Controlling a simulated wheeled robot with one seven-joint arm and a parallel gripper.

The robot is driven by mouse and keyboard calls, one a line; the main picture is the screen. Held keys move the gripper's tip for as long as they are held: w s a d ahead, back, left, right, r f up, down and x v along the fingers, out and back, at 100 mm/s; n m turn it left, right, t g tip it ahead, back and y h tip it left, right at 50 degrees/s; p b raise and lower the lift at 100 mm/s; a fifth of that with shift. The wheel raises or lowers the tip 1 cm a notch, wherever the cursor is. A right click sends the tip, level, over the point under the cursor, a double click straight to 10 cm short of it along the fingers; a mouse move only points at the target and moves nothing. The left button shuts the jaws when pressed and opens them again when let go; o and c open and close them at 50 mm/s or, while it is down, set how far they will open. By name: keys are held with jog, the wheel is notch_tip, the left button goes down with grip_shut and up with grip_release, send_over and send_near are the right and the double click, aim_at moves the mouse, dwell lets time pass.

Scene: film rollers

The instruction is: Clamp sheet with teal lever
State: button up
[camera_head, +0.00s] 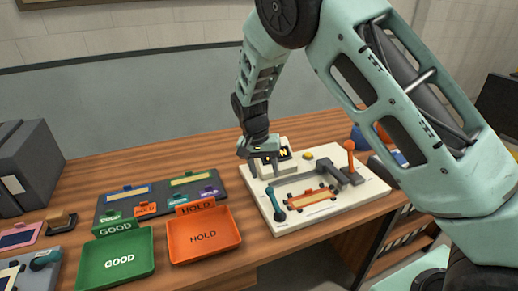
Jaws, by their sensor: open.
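A white board (350,208) lies on the right part of the wooden table. A teal lever (276,203) stands at its front left, with a round knob at its lower end. A small orange-brown sheet or plate (310,197) lies on the board to the right of the lever. My gripper (263,160) hangs over the board's back left, beside a white block with a dark display (285,155), behind the teal lever and apart from it. It is open, and its fingers are small in this view. Whether it touches the block cannot be told.
An orange lever (350,158) on a grey arm stands at the board's right. A green GOOD tray (115,262) and an orange HOLD tray (204,236) are at the front left. A dark rack (150,203) with labelled tags lies behind them. Grey binders (30,160) stand far left.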

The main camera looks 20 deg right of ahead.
notch_tip(320, 180, up, 8)
jog(key=a, duration=0.1)
jog(key=shift+w+a+r+b, duration=0.2)
jog(key=shift+w+a+b, duration=0.1)
jog(key=shift+w, duration=0.15)
